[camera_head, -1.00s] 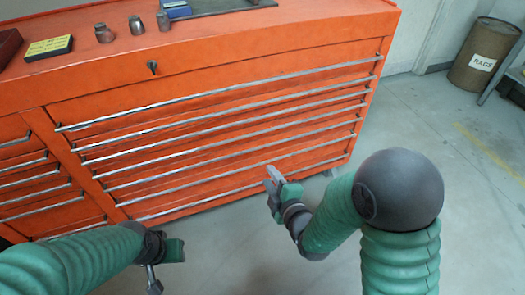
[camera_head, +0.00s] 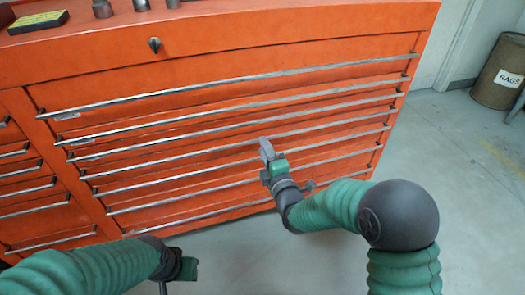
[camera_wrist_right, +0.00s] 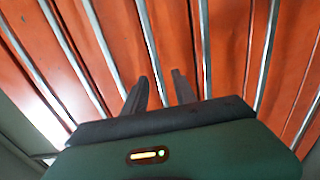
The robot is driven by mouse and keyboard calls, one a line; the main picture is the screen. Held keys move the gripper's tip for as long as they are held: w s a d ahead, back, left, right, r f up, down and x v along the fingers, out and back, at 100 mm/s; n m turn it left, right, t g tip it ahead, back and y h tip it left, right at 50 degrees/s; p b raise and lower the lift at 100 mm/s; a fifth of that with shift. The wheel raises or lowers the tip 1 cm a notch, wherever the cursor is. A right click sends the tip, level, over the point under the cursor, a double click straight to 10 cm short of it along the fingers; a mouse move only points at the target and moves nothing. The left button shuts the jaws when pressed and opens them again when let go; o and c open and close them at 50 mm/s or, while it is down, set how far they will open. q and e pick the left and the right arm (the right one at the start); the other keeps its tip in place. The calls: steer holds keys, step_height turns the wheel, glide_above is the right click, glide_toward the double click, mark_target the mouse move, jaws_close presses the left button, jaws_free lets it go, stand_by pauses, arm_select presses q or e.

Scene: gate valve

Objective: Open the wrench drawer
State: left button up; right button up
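The orange tool cabinet (camera_head: 225,62) has a wide bank of drawers with long silver bar handles. I cannot tell which is the wrench drawer. Small labels (camera_head: 68,116) show at the left of the upper drawers, too small to read. My right gripper (camera_head: 266,150) is in front of the middle drawers. In the right wrist view its two dark fingers (camera_wrist_right: 160,80) are apart, and a drawer handle (camera_wrist_right: 150,45) runs through the gap between them; I cannot tell whether they touch it. My left gripper (camera_head: 180,268) is low, in front of the cabinet, its fingers mostly hidden. All visible drawers look shut.
A narrower drawer bank (camera_head: 25,180) is at the left. A yellow-and-black box (camera_head: 38,21) and several metal sockets (camera_head: 102,8) stand on the cabinet top. A rags drum (camera_head: 500,75) stands at the far right.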

steer(key=shift+x, duration=1.15)
jaws_close()
steer(key=shift+s+f, duration=0.1)
steer(key=shift+f, duration=0.05)
stand_by(0.4)
